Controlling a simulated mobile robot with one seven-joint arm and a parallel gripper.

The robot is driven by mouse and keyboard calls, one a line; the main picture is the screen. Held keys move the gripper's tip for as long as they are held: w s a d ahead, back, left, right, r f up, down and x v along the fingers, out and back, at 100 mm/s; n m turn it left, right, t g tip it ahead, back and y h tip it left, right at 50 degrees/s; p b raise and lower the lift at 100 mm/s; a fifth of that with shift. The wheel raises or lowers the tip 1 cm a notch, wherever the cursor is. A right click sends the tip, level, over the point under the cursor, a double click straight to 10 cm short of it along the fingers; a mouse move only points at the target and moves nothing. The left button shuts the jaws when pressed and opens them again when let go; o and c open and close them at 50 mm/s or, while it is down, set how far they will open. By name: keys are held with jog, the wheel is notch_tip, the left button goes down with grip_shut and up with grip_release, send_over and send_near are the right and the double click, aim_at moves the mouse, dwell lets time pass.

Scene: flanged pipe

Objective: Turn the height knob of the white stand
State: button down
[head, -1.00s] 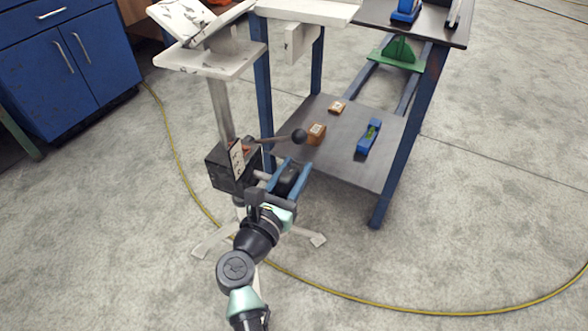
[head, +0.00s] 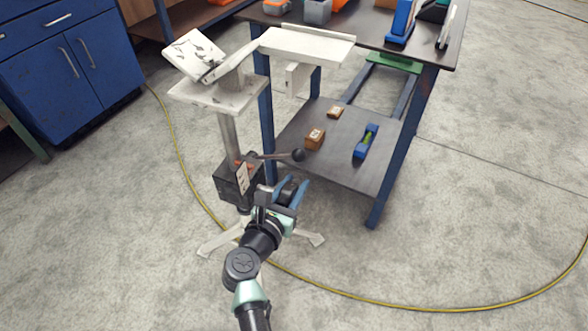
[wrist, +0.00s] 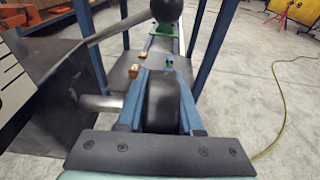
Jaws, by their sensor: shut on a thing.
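The white stand (head: 229,130) is upright, with a pale plate on top and a black box (head: 230,186) low on its post. A lever with a black ball end (head: 297,155) sticks out from the box to the right. My gripper (head: 290,190) is beside the box, below the lever. In the wrist view its blue fingers (wrist: 160,78) are shut on a round black knob (wrist: 163,104). A grey shaft (wrist: 101,103) runs from the box side towards this knob. The fingers hide parts of the knob.
A blue-legged workbench (head: 402,145) stands close behind and right. Its lower shelf (head: 335,165) bears small brown blocks and a blue level (head: 366,142). A yellow hose (head: 440,307) curves over the floor. Blue cabinets (head: 65,70) stand at the left.

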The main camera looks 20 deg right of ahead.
jog(key=g+y+p, duration=0.3)
jog(key=p, duration=0.9)
jog(key=y+p, duration=0.1)
jog(key=p, duration=0.1)
jog(key=g+p, duration=0.1)
jog(key=p, duration=0.1)
jog(key=shift+s+a+f+g+y, duration=0.1)
jog(key=shift+f+g+y, duration=0.2)
jog(key=shift+f+y, duration=0.1)
jog(key=shift+f+g+y+p, duration=0.3)
jog(key=shift+g+y+p, duration=0.25)
jog(key=shift+p, duration=0.55)
jog(key=shift+s+a+f+g+y, duration=0.2)
jog(key=shift+f+g+y, duration=0.3)
jog(key=shift+y, duration=0.25)
jog(key=g+y+b, duration=0.1)
jog(key=f+b, duration=0.1)
jog(key=shift+s+a+g+y+b, duration=0.15)
jog(key=shift+g+y+b, duration=0.2)
jog(key=shift+y+b, duration=0.05)
jog(key=g+y+b, duration=0.1)
jog(key=b, duration=0.2)
jog(key=shift+s+a, duration=0.15)
jog(key=shift+s, duration=0.05)
jog(key=shift+s+a+g+y+b, duration=0.15)
jog(key=shift+g+y+b, duration=0.2)
jog(key=shift+b, duration=0.3)
jog(key=shift+r, duration=0.15)
